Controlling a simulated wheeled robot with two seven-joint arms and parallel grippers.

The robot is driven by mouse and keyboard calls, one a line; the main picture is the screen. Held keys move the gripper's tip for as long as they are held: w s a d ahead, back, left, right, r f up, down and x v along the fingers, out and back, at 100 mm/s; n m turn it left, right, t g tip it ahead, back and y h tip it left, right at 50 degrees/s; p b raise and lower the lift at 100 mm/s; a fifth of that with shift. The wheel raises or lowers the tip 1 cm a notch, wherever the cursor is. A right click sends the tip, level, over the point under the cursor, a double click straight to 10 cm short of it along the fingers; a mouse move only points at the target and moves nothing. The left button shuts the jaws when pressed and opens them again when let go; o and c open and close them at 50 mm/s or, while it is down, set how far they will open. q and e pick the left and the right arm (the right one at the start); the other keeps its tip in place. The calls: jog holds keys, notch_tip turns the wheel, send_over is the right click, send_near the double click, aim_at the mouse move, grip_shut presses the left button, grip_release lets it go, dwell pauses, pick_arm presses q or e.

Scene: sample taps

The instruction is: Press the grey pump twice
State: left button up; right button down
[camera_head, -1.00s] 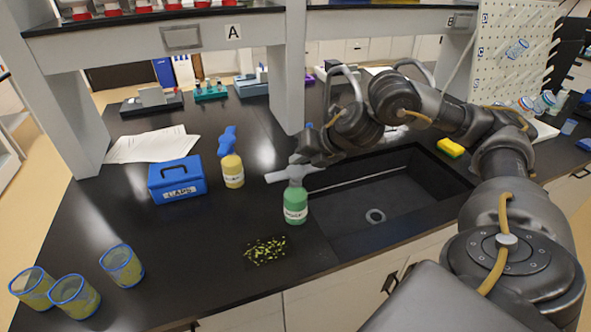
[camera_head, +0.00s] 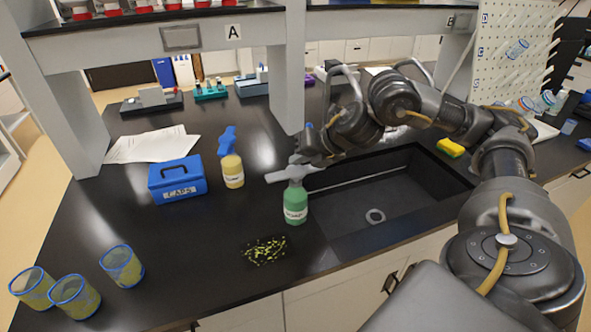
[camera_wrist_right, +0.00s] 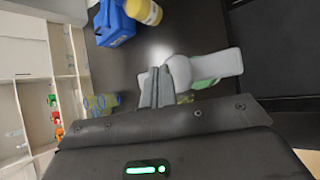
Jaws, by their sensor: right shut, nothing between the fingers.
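A green bottle (camera_head: 296,203) with a grey pump head (camera_head: 290,174) stands upright on the black bench, left of the sink. The grey pump also shows in the right wrist view (camera_wrist_right: 212,66), just beyond my fingers. My right gripper (camera_head: 302,158) is shut and empty, at the top of the grey pump. In the right wrist view its closed fingertips (camera_wrist_right: 161,72) overlap the left side of the pump head. I cannot tell whether they touch it. My left gripper is out of view.
A yellow bottle with a blue pump (camera_head: 232,168) and a blue box (camera_head: 177,180) stand to the left. The black sink (camera_head: 400,190) lies to the right. Blue-rimmed beakers (camera_head: 121,266) are at front left. Yellow-green specks (camera_head: 265,250) lie before the green bottle.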

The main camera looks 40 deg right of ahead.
aim_at(299, 171)
jog(key=shift+f, duration=0.1)
jog(key=shift+f+b, duration=0.35)
jog(key=shift+f+b, duration=0.75)
jog(key=shift+f, duration=0.15)
dwell(0.9)
jog(key=shift+r, duration=0.1)
dwell(0.3)
jog(key=shift+r+p, duration=1.15)
jog(key=shift+r, duration=0.05)
notch_tip(299, 171, up, 5)
jog(key=p, duration=0.4)
jog(key=shift+p, duration=0.4)
